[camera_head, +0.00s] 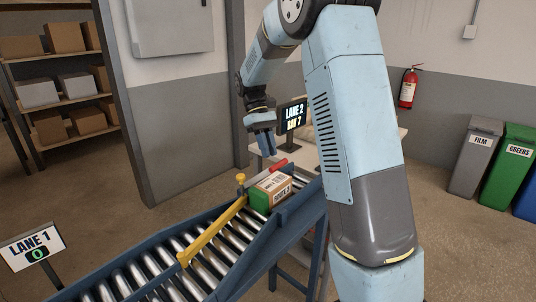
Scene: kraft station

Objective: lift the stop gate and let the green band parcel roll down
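The parcel (272,190) is a brown cardboard box with a green band and a white label. It sits on the rollers near the upper end of the conveyor, just right of the yellow stop gate (212,231). The gate is a yellow bar lying across the rollers, with a knobbed post (241,180) at its far end. I cannot tell whether parcel and gate touch. My gripper (268,153) hangs above and behind the parcel, fingers pointing down, apart from gate and parcel. The gap between its fingers is unclear.
The blue-framed roller conveyor (146,272) runs down to the lower left. A LANE 1 sign (33,244) stands at left. A red bar (279,164) lies behind the parcel. A LANE 2 screen (292,117) stands by a table. My arm hides part of the right side.

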